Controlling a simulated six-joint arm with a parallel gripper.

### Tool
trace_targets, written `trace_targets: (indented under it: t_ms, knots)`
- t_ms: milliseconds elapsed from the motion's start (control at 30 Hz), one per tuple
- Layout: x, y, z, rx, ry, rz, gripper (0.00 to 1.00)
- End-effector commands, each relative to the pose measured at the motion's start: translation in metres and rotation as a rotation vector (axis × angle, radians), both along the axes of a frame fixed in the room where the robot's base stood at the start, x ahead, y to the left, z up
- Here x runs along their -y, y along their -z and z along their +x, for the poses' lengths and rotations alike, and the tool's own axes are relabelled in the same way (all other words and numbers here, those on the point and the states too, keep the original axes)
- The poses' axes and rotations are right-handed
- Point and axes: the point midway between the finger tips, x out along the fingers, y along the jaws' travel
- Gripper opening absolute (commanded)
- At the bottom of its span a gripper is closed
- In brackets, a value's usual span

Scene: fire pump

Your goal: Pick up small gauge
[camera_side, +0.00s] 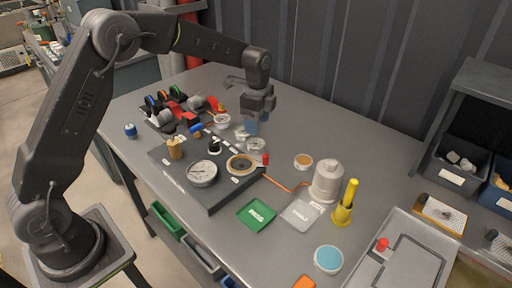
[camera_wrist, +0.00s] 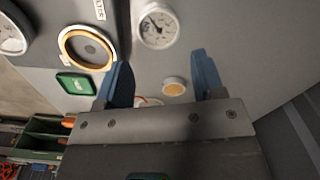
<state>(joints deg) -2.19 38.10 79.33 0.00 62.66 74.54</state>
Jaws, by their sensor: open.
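The small gauge (camera_wrist: 157,26) has a round white dial with a dark needle and lies face up at the top middle of the wrist view. In the side view, a small pale gauge (camera_side: 256,145) sits at the board's back right edge, just below my gripper (camera_side: 256,122).
A brass-rimmed ring (camera_side: 240,164) lies close to the small gauge. The rear table (camera_side: 325,115) is clear.

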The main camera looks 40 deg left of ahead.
Motion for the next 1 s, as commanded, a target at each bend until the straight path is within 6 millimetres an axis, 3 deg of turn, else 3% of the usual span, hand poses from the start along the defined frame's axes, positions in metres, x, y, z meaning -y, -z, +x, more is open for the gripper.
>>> trace_targets:
  t_ms: [100, 367, 633, 967, 1000]
  knots:
    - [0.000, 0.019, 0.000, -0.002, -0.001, 0.000, 0.62]
    - [-0.001, 0.038, -0.001, -0.001, -0.002, 0.000, 0.62]
    - [-0.003, 0.075, -0.003, 0.001, -0.002, 0.000, 0.62]
    - [-0.003, 0.082, -0.002, 0.004, -0.003, 0.000, 0.62]
    - [-0.003, 0.082, -0.002, 0.004, -0.003, 0.000, 0.59]
